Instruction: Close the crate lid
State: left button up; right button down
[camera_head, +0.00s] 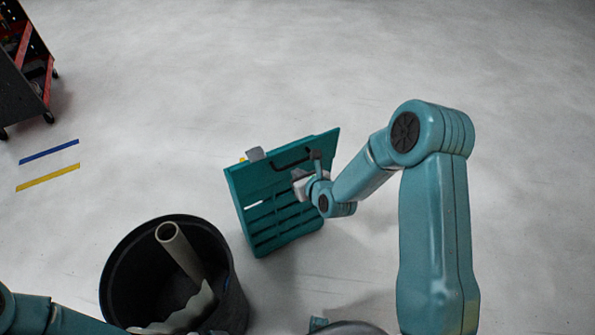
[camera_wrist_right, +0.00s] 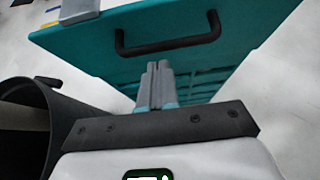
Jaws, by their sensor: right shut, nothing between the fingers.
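The teal crate (camera_head: 285,228) stands on the floor at the middle of the head view, with slatted panels low down. Its teal lid (camera_head: 255,180) is a flat panel with a black handle (camera_head: 291,159); the handle also shows in the wrist view (camera_wrist_right: 168,46). The lid looks tilted, and I cannot tell how far it is open. My right gripper (camera_head: 315,162) is at the lid's right part, by the handle. In the wrist view its fingers (camera_wrist_right: 157,68) are shut and empty, just below the handle. My left gripper is out of view.
A black bin (camera_head: 118,262) with a pale tube (camera_head: 178,246) and crumpled sheet stands left of the crate. A grey and red cart (camera_head: 30,85) is at the far left. Blue and yellow tape strips (camera_head: 48,165) mark the floor. The floor behind the crate is clear.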

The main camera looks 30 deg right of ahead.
jog(key=shift+w+r, duration=0.15)
jog(key=shift+w, duration=0.4)
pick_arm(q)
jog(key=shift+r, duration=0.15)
pick_arm(e)
jog(key=shift+w+r, duration=0.1)
